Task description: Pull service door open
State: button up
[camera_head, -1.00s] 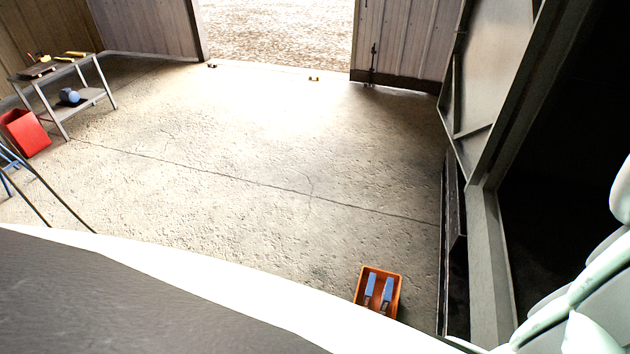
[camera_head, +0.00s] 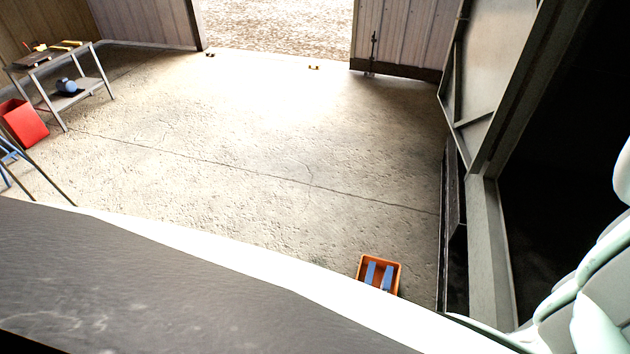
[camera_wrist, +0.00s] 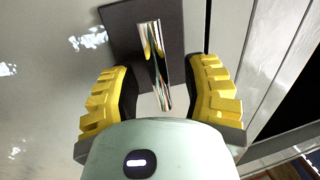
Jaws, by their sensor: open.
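In the wrist view, a shiny upright bar handle (camera_wrist: 154,60) stands on a dark square plate (camera_wrist: 118,28) on a pale grey panel (camera_wrist: 45,100), which looks like the service door. My gripper (camera_wrist: 163,78) has its two yellow ribbed fingers open, one on each side of the handle. There is a visible space between the fingers and the bar, and I cannot tell whether they touch it in depth. The handle's lower end is near my pale green palm. The head view does not show the handle or the gripper.
In the head view, a dark grey surface with a bright white edge (camera_head: 190,240) fills the lower left. An orange bin (camera_head: 363,278) with blue items lies beyond it. A red bin (camera_head: 22,124) and a metal table (camera_head: 85,88) stand at left. The middle floor is clear.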

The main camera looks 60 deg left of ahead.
grip_shut()
dwell(0.4)
